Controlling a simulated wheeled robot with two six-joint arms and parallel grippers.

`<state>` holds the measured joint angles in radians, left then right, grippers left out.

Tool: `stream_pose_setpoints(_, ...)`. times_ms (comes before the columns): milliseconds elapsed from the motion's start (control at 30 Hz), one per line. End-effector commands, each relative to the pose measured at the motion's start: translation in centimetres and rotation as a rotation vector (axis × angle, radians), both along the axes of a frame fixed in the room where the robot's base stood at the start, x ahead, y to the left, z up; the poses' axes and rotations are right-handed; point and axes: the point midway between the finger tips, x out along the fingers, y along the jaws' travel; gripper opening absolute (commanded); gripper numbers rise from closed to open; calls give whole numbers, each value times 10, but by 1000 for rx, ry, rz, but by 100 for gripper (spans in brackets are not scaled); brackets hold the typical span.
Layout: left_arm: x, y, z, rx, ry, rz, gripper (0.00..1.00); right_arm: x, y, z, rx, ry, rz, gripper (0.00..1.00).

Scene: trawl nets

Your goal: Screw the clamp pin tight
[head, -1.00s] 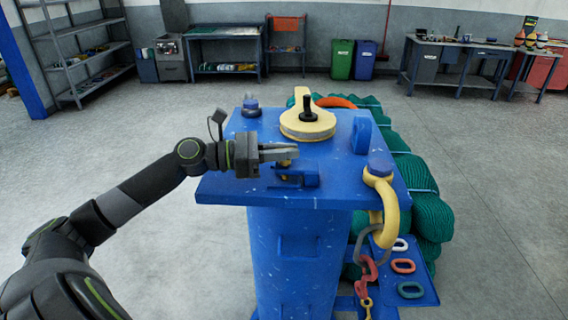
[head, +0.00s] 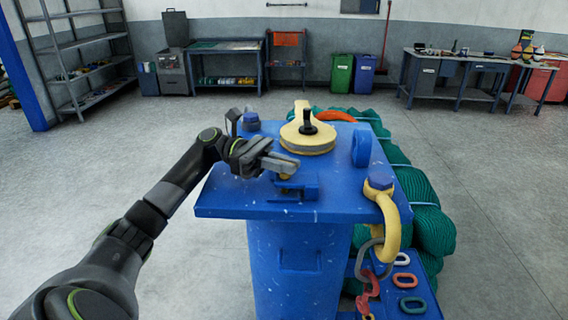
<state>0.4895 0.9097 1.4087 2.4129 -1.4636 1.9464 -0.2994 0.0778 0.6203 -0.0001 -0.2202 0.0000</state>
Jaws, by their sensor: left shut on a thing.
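The blue clamp (head: 298,191) sits on the front part of the blue table top (head: 225,200). The clamp pin (head: 285,177) shows as a small yellowish piece just above the clamp, mostly hidden by my gripper. My left gripper (head: 282,164) reaches in from the left over the clamp, with its grey fingers shut on the clamp pin. The pin's thread and how deep it sits are hidden. My right gripper is not in view.
A yellow sheave (head: 308,146) with a black upright handle stands behind the clamp. A blue ring lug (head: 361,145) and a yellow shackle (head: 388,212) with hanging chain are to the right. Green netting (head: 433,228) lies beyond the right edge.

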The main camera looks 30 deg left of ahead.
Motion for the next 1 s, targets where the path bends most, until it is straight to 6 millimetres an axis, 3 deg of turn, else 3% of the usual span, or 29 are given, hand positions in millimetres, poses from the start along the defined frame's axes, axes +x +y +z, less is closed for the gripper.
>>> stream_pose_setpoints(500, 0, 0, 0, 1, 0, -19, 0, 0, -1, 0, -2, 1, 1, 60)
stream_pose_setpoints(533, 0, 0, 0, 1, -1, -19, 13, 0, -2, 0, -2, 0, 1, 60)
stream_pose_setpoints(700, 0, 0, 0, 1, 0, -19, 32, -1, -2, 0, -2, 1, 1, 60)
stream_pose_setpoints(1000, 0, 2, -1, 2, 1, -17, 32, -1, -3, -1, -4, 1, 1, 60)
